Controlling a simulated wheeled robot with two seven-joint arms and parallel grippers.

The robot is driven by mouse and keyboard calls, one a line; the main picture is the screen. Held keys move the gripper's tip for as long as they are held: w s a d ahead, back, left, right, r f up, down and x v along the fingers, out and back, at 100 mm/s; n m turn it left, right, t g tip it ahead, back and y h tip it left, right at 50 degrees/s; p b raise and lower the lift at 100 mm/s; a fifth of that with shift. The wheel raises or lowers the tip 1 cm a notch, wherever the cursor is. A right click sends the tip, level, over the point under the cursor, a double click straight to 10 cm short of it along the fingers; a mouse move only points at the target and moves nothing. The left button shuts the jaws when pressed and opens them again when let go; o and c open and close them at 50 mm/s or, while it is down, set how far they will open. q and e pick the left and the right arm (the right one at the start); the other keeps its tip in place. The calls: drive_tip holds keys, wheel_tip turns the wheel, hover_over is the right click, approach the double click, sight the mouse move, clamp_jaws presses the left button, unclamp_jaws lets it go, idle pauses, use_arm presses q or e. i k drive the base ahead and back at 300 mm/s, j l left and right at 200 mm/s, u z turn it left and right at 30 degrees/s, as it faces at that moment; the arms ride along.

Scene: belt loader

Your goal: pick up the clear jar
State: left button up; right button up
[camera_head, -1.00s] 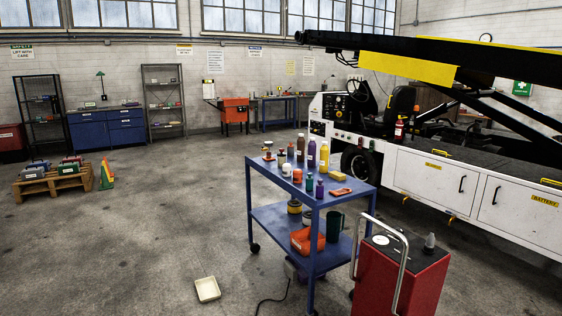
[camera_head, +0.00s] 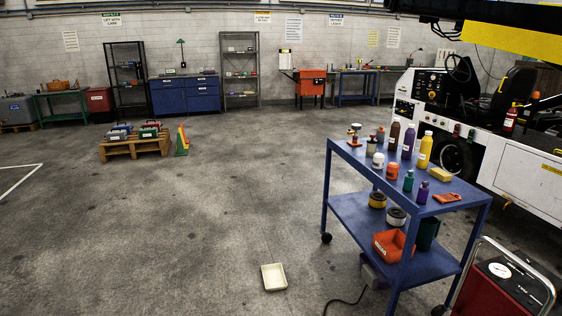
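No clear jar can be made out for certain at this distance. A blue two-shelf cart (camera_head: 340,212) stands right of centre with small containers on its top. Among them are a small white jar (camera_head: 378,160), an orange jar (camera_head: 392,172), a brown bottle (camera_head: 394,135), a purple bottle (camera_head: 408,141), a yellow bottle (camera_head: 425,150), a green bottle (camera_head: 408,181) and a small purple bottle (camera_head: 422,192). Neither of my grippers is in view.
A cream tray (camera_head: 274,277) lies on the floor left of the cart. A red wheeled unit (camera_head: 485,290) stands at the cart's right. The white belt loader (camera_head: 525,180) is behind. A pallet (camera_head: 135,146) with cases sits at left. The floor at centre left is open.

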sight(371, 144)
drive_tip(key=i+j+z, duration=0.1)
drive_tip(key=i, duration=0.45)
drive_tip(key=i+j, duration=0.15)
drive_tip(key=i, duration=0.4)
drive_tip(key=i+j+z, duration=0.15)
drive_tip(key=i, duration=0.35)
